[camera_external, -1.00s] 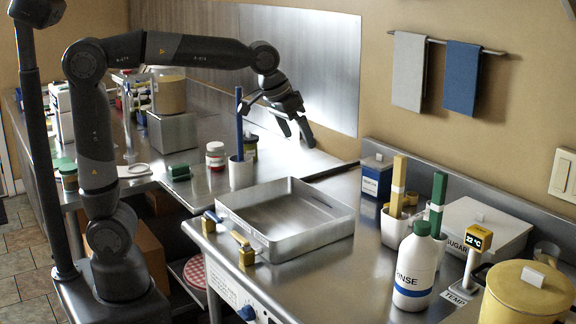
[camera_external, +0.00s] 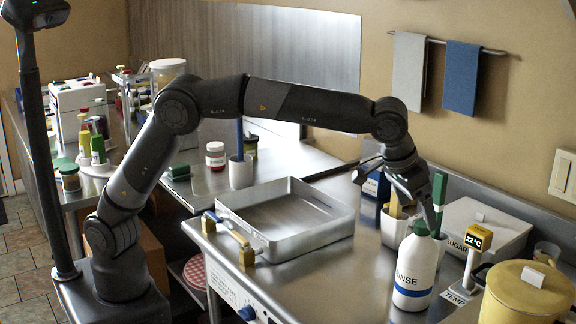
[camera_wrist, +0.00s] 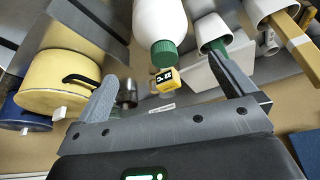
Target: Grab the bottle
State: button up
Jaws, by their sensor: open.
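A white bottle (camera_external: 413,278) with a blue band and "RINSE" label stands upright on the steel counter in the external view. Its green cap (camera_external: 420,228) is partly covered by my gripper (camera_external: 426,215), which hangs close behind or over it. In the wrist view the picture is turned over: the bottle (camera_wrist: 160,20) comes in from the top, with its cap (camera_wrist: 164,53) pointing down. The cap shows between the two spread fingers of my gripper (camera_wrist: 165,78). My gripper is open with nothing between its pads; I see no contact with the bottle.
White cups with a green stick (camera_external: 438,195) and tan sticks stand close beside the bottle. A yellow thermometer display (camera_external: 480,238), a sugar box (camera_external: 487,228) and a yellow pot (camera_external: 525,295) are to the right. A steel tray (camera_external: 285,248) lies left.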

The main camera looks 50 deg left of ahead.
aim_at(416, 234)
jog(key=x, duration=1)
jog(key=shift+a+f, duration=0.1)
jog(key=shift+a, duration=0.15)
jog(key=c, duration=1.9)
jog(key=shift+c, duration=0.5)
